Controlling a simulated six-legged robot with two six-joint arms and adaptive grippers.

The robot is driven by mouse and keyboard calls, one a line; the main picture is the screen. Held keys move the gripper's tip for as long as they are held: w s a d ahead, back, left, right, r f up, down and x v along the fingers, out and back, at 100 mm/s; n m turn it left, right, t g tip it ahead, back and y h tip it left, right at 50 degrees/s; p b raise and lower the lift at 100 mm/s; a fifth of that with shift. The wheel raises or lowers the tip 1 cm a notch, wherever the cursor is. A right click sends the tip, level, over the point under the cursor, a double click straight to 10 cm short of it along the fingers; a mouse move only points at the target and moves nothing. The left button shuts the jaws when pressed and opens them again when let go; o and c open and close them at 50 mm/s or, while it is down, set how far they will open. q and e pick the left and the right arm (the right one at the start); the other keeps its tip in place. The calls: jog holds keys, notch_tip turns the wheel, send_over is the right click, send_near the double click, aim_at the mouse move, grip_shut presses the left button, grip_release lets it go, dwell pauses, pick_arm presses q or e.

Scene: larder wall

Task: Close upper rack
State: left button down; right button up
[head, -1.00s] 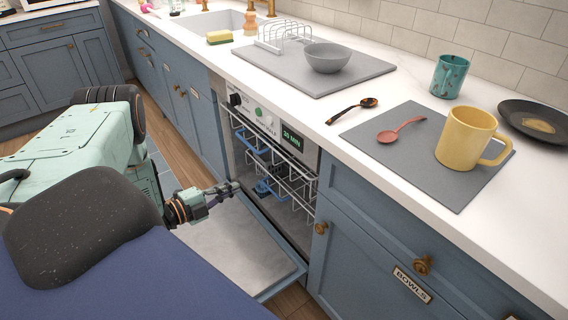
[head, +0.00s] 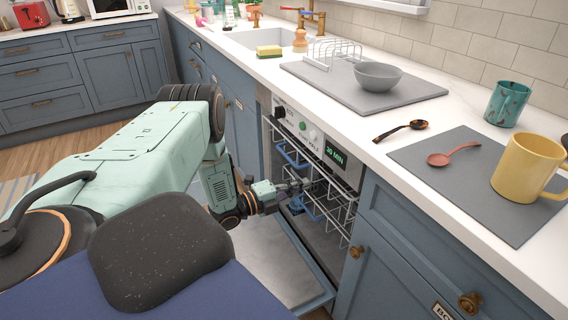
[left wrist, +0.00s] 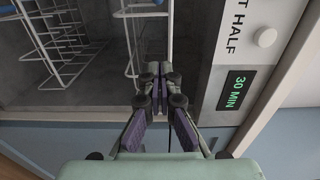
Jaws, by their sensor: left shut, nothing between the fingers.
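The dishwasher (head: 312,138) is open under the counter, with its door (head: 270,262) folded down. The upper rack (head: 342,197) is white wire with a blue handle (head: 291,156), and its front shows at the opening below the control panel. Another blue part (head: 304,208) shows lower down, partly hidden. My left gripper (head: 306,185) is shut and empty, in front of the rack. In the left wrist view its fingertips (left wrist: 158,84) are together beside the control panel, with white wires (left wrist: 68,40) at upper left. I cannot tell whether they touch the rack. My right gripper is not in view.
A grey bowl (head: 377,76) stands on a drying mat farther back. Cabinet knobs (head: 356,252) stick out right of the dishwasher.

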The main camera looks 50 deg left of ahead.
aim_at(321, 177)
pick_arm(q)
jog(key=shift+b+x, duration=0.55)
jog(key=shift+x, duration=1.35)
jog(key=b+x, duration=0.3)
jog(key=x, duration=0.6)
jog(key=shift+w+f+b, duration=0.1)
jog(key=shift+f+b, duration=0.05)
jog(key=shift+b, duration=0.25)
jog(key=shift+w+d+r, duration=0.1)
jog(key=shift+w+r, duration=0.05)
jog(key=shift+r, duration=0.15)
